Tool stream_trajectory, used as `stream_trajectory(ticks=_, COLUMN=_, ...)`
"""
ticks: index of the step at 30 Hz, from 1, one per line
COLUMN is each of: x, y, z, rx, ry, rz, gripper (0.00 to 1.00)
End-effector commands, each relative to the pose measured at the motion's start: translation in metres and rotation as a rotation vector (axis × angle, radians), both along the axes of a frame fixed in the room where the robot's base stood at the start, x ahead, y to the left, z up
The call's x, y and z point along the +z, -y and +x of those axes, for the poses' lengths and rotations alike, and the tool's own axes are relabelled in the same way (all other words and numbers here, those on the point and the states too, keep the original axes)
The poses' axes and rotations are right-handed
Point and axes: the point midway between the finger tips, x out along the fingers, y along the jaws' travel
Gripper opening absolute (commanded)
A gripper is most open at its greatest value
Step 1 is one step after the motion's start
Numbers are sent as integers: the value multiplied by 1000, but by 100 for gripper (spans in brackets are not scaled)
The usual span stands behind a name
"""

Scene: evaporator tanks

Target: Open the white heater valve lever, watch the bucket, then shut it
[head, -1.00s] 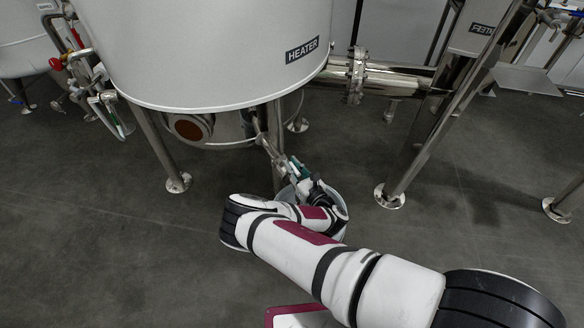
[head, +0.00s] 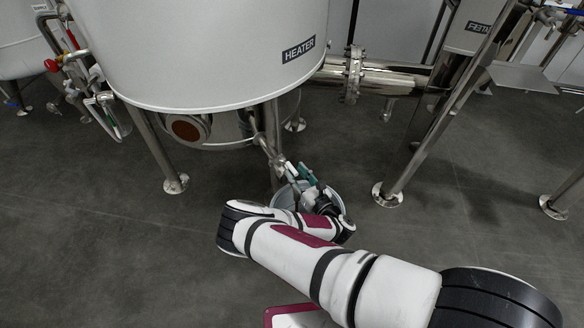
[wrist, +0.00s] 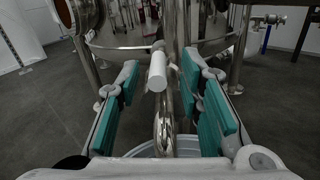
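The white valve lever (wrist: 157,72) shows in the wrist view on the steel outlet pipe (wrist: 164,120), between my two teal-padded fingers. My gripper (wrist: 162,90) is open, with a gap on both sides of the lever. In the head view my gripper (head: 297,172) is by the pipe's lower end, under the heater tank (head: 200,55). The bucket (head: 280,197) stands on the floor below, partly hidden by my gripper and arm. Its rim also shows at the bottom of the wrist view (wrist: 190,146). I cannot see its contents or any flow.
Steel tank legs (head: 160,150) stand left of the valve. A horizontal steel pipe (head: 395,80) joins the heater to a frame post (head: 425,130) on the right. Another tank (head: 22,45) and red-handled piping (head: 52,65) are at the left. The grey floor in front is open.

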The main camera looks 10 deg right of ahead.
Motion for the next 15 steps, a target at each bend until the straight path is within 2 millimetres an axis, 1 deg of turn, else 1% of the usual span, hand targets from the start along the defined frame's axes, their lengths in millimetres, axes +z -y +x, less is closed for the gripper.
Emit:
stream_trajectory(ticks=1, x=-1, y=5, z=-10, rx=0, ry=-3, rz=-5, gripper=34)
stream_trajectory(ticks=3, x=-1, y=12, z=-24, rx=-3, ry=-3, rz=-4, gripper=34)
stream_trajectory(ticks=9, x=-1, y=27, z=-55, rx=-2, ry=-2, rz=-3, gripper=34)
stream_trajectory(ticks=12, x=-1, y=31, z=-64, rx=-1, ry=-1, rz=-2, gripper=34)
stream_trajectory(ticks=15, x=0, y=34, z=-70, rx=-2, ry=0, rz=-2, gripper=34)
